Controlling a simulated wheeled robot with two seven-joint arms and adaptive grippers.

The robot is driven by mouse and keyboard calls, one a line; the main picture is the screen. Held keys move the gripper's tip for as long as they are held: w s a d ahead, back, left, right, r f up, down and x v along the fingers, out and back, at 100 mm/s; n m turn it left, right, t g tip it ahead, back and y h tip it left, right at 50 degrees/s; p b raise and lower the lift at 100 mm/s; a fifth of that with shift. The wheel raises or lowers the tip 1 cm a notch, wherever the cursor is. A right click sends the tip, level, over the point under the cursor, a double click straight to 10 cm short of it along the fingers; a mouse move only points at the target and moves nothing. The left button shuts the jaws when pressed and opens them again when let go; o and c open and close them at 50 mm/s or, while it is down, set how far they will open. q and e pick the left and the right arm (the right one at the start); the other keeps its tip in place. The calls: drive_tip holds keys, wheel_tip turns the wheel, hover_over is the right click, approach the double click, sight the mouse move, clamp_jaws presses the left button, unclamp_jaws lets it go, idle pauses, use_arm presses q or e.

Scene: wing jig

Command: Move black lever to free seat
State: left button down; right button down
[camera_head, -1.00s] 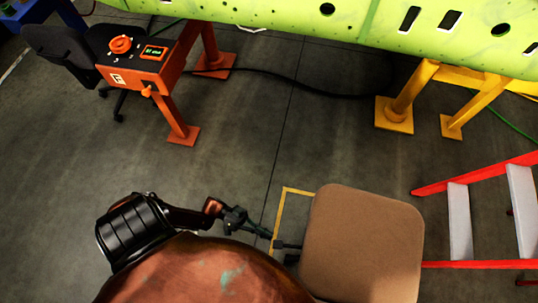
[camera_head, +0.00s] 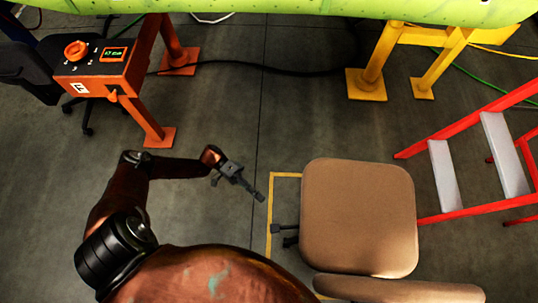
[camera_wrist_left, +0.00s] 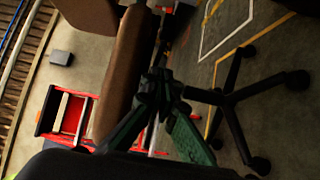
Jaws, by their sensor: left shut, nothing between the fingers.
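The brown chair (camera_head: 357,215) stands at the lower right in the head view, with its backrest (camera_head: 400,290) at the bottom edge. A black lever (camera_head: 284,229) sticks out from under the left side of its seat, with another dark part just below it. My left gripper (camera_head: 260,197) is shut and empty, up and left of the lever and apart from it in the picture. In the left wrist view the shut gripper (camera_wrist_left: 160,76) is in front of the brown seat edge (camera_wrist_left: 124,65); I cannot make out the lever there. My right gripper is not in view.
A red ladder (camera_head: 455,165) stands right of the chair. An orange control stand (camera_head: 120,88) is at the upper left, before a dark chair (camera_head: 28,75). Yellow supports (camera_head: 367,84) stand under the green wing (camera_head: 300,8).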

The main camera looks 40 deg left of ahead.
use_arm(q)
drive_tip(key=s+d, duration=0.3)
drive_tip(key=d, duration=0.4)
drive_tip(key=shift+s+d+b, duration=0.2)
drive_tip(key=shift+d+b, duration=0.2)
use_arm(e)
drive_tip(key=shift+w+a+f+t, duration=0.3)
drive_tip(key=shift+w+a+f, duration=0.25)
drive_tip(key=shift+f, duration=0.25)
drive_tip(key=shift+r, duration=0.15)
